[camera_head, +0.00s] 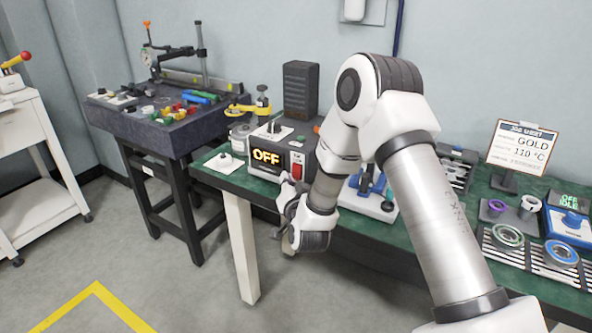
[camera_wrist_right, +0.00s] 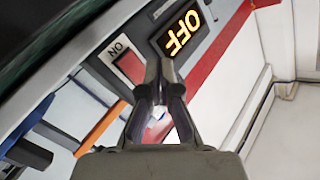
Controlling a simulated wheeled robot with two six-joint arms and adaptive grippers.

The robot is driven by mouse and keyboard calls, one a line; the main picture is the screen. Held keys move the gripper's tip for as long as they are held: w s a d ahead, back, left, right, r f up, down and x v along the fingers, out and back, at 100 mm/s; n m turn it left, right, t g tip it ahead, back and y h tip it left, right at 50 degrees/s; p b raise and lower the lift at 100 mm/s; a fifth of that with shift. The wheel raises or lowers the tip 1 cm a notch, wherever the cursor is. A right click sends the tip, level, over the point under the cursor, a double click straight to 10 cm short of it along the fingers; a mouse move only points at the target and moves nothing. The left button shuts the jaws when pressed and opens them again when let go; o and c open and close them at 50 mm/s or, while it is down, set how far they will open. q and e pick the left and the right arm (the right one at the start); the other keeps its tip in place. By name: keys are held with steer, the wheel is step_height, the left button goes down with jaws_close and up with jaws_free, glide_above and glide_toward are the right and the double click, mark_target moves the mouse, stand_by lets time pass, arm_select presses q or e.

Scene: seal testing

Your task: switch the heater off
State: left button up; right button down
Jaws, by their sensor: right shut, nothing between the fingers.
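The heater (camera_head: 268,155) is a grey and white box near the left end of the green bench, and its display glows orange with "OFF". A red rocker switch (camera_head: 297,171) sits on its front, right of the display. In the right wrist view the display (camera_wrist_right: 180,32) also reads "OFF", and the red switch (camera_wrist_right: 131,66) has an "ON" label beside it. My right gripper (camera_wrist_right: 160,92) is shut and empty, its fingertips close to the switch in that view. I cannot tell whether they touch it. In the head view my right gripper (camera_head: 283,205) is in front of the heater. My left gripper is not in view.
A job sheet sign (camera_head: 523,148) reading gold and 110 °C stands at the bench's right. A blue device (camera_head: 570,222) and a slotted rack (camera_head: 530,262) holding rings are near it. A dark granite table (camera_head: 150,130) with tools stands left, with open floor before it.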

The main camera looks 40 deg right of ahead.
steer(key=a, duration=0.1)
steer(key=s+a+b, duration=0.1)
steer(key=a, duration=0.1)
steer(key=shift+s+a+f, duration=0.15)
steer(key=shift+s+f, duration=0.05)
stand_by(0.4)
steer(key=s+a+f+n+g+y+p, duration=0.2)
steer(key=s+a+f+g+p, duration=0.15)
steer(key=s+f, duration=0.3)
steer(key=s+a+f+n+g+y+p, duration=0.2)
steer(key=s+f+p, duration=0.25)
steer(key=f, duration=0.35)
steer(key=s+a+f+n+g+y, duration=0.1)
steer(key=s+a+f+n+g, duration=0.1)
steer(key=s, duration=0.6)
steer(key=s+a+f+n+g+y, duration=0.1)
steer(key=s+a+f+n+g, duration=0.1)
steer(key=s+g, duration=0.3)
steer(key=s+a+f+n+g+y+p, duration=0.1)
steer(key=s+a+f+n+g, duration=0.1)
steer(key=s, duration=1)
step_height(320, 180, down, 2)
steer(key=shift+a+f+n+g, duration=0.2)
steer(key=shift+a+n+g, duration=0.15)
steer(key=shift+g, duration=0.5)
steer(key=shift+a, duration=0.1)
